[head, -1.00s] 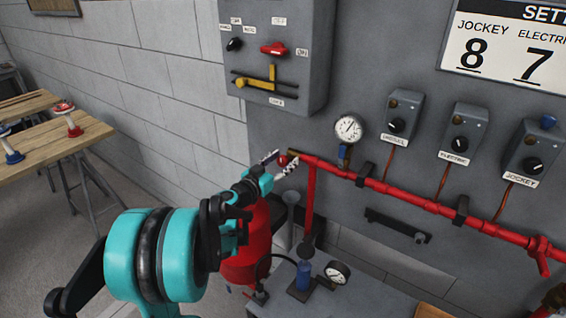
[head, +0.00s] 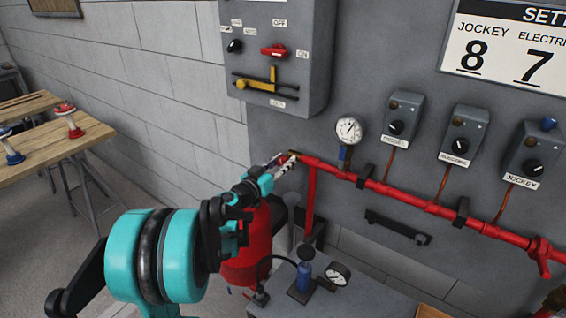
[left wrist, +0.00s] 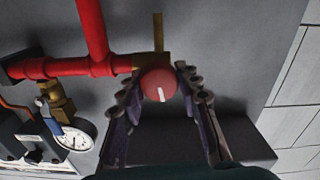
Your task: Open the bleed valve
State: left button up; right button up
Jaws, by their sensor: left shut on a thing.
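The bleed valve's round red knob (left wrist: 159,85), with a white pointer line, sits at the end of the red pipe (head: 400,195) beside a brass fitting (left wrist: 158,32). In the left wrist view the knob is between the two fingers of my left gripper (left wrist: 160,92), which is shut on it. In the head view my left gripper (head: 283,163) is at the pipe's left end, and its fingers mostly hide the knob. The pointer line runs roughly up and down in the left wrist view. My right gripper is not in view.
A pressure gauge (head: 348,130) stands on the pipe just right of the gripper. A grey switch box (head: 275,55) hangs above. Several control boxes are farther right. A blue fitting (head: 304,275) and a second gauge (head: 337,273) are below. A wooden table (head: 40,140) is at left.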

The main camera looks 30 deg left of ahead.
pick_arm(q)
jog(key=n, duration=0.7)
jog(key=shift+a, duration=0.15)
jog(key=n, duration=0.4)
jog(key=shift+f, duration=0.1)
jog(key=n, duration=0.3)
jog(key=shift+f+n, duration=0.1)
jog(key=shift+n, duration=0.2)
jog(key=n, duration=0.7)
jog(key=shift+f, duration=0.1)
jog(key=n, duration=0.7)
jog(key=shift+f, duration=0.1)
jog(key=o, duration=1.2)
jog(key=shift+c, duration=0.2)
